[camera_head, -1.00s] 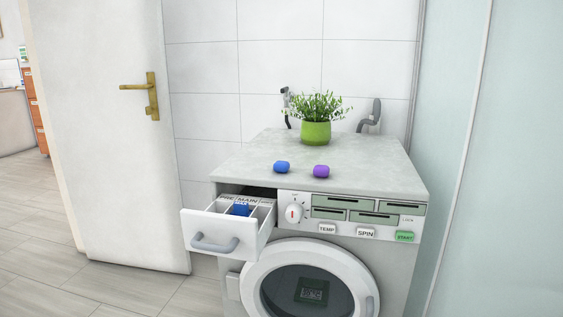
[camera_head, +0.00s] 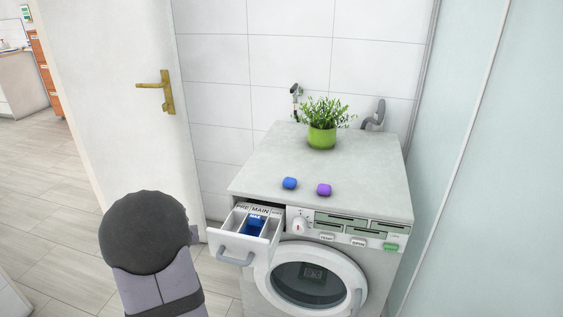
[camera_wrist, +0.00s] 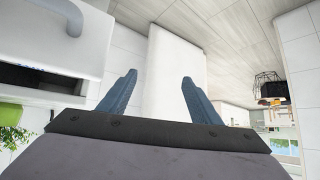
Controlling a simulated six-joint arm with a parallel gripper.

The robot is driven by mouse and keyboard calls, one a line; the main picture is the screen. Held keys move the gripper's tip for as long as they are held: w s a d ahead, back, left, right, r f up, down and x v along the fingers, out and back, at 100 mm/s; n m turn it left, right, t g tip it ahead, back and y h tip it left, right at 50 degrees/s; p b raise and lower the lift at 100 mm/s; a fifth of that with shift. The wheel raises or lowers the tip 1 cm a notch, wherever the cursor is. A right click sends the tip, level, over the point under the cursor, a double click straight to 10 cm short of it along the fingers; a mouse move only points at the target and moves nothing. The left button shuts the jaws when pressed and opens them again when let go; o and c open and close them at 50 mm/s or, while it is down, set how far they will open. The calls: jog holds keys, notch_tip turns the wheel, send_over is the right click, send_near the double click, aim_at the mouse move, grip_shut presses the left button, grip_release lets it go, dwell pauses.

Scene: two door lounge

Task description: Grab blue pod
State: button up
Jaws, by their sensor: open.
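The blue pod (camera_head: 290,183) lies on the grey top of the washing machine (camera_head: 330,170), near its front edge. A purple pod (camera_head: 324,190) lies just to its right. My gripper (camera_wrist: 159,80) shows in the wrist view with its two blue fingers apart and nothing between them. The blue pod is not visible in the wrist view. In the head view my arm is at the lower left, left of the machine and apart from the pod; the fingers are not visible there.
The machine's detergent drawer (camera_head: 247,236) is pulled out at the front left, with a blue insert in its middle compartment. A green potted plant (camera_head: 321,136) stands behind the pods. A door (camera_head: 110,90) is at the left. The round washer door (camera_head: 310,274) is shut.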

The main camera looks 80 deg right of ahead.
jog(key=s+d+r+m+h+p, duration=0.1)
jog(key=s+d+r, duration=0.3)
jog(key=d, duration=0.1)
jog(key=m+g+h+p, duration=0.1)
jog(key=m+g+h, duration=0.4)
jog(key=m+g, duration=0.2)
send_near(288, 181)
jog(key=d, duration=0.1)
jog(key=s+d+f, duration=0.1)
jog(key=d, duration=0.1)
jog(key=shift+s+d+f, duration=0.15)
jog(key=shift+s+d, duration=0.05)
jog(key=shift+s, duration=0.05)
jog(key=shift+w+p+x, duration=0.15)
jog(key=shift+p+x, duration=0.15)
jog(key=shift+x, duration=0.65)
jog(key=shift+w+p+x, duration=0.2)
jog(key=shift+p+x, duration=0.05)
jog(key=shift+x, duration=0.75)
jog(key=shift+w+p+x, duration=0.15)
jog(key=shift+p+x, duration=0.15)
jog(key=shift+x, duration=1.4)
jog(key=shift+c, duration=0.4)
jog(key=c, duration=1)
